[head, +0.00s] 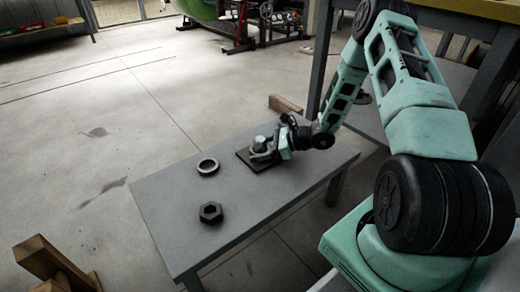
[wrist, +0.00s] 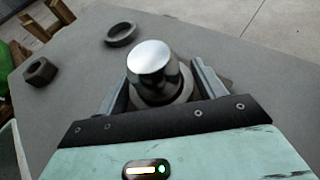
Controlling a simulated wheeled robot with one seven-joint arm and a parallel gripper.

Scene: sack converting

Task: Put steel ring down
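My gripper (head: 264,147) is low over a dark square plate (head: 245,160) on the grey table. Its two fingers (wrist: 162,78) stand apart on either side of a shiny, round-topped steel post (wrist: 150,58), which also shows in the head view (head: 258,142). A grey steel ring (wrist: 178,97) is around the lower part of the post, between the fingers. Whether the fingers touch this ring or are clear of it is hard to see. The ring's underside and its contact with the plate are hidden.
A second grey ring (head: 208,166) lies flat on the table (head: 165,195), left of the plate. A dark hex nut (head: 210,212) lies nearer the front. The tabletop between them is clear. Wooden pieces (head: 50,262) stand on the floor at the lower left.

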